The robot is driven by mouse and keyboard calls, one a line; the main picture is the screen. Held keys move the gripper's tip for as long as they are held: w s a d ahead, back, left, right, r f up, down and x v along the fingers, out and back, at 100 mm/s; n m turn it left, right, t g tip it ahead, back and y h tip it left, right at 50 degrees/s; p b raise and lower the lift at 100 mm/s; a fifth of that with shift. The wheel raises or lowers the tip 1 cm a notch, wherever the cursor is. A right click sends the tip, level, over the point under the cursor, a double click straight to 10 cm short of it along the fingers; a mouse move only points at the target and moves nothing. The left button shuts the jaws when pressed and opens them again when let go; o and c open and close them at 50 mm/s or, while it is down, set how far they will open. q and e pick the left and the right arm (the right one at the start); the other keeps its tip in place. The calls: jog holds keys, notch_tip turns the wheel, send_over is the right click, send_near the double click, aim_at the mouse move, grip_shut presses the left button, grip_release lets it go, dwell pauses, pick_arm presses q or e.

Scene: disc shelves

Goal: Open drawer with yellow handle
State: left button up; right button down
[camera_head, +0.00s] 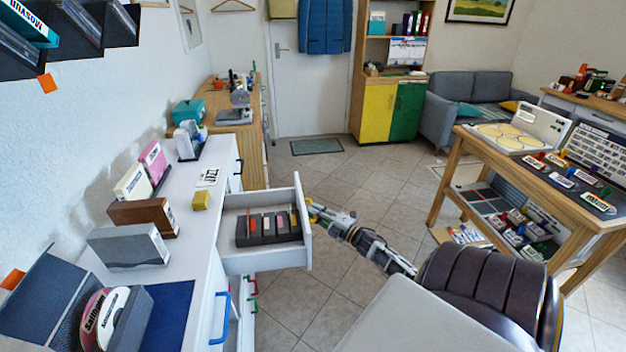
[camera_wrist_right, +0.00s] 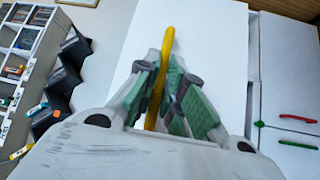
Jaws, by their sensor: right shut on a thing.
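A white drawer (camera_head: 265,262) stands pulled out from the white cabinet on the left in the head view. It holds a dark rack (camera_head: 268,229) with several coloured tabs. My right gripper (camera_head: 312,212) is at the outer side of the drawer's front. In the right wrist view, the right gripper (camera_wrist_right: 160,85) is shut on a yellow handle (camera_wrist_right: 166,48), with a finger on each side of it. The handle is on a white front panel (camera_wrist_right: 210,60). In the head view the handle is mostly hidden by the drawer front and gripper. My left gripper is not in view.
Below the open drawer are fronts with blue (camera_head: 220,318), green and red handles. Cases and a yellow cube (camera_head: 200,200) stand on the cabinet top. A wooden table (camera_head: 540,175) is at the right. Tiled floor is clear beyond the drawer.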

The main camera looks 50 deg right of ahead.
jog(key=c, duration=1.8)
grip_release()
jog(key=shift+s+d+f, duration=0.25)
jog(key=shift+s+f, duration=0.05)
jog(key=shift+s, duration=1.7)
jog(key=shift+s+d+f, duration=0.25)
jog(key=shift+s, duration=1.7)
jog(key=shift+s+d+f, duration=0.25)
jog(key=shift+s+f, duration=0.05)
jog(key=shift+s, duration=1.7)
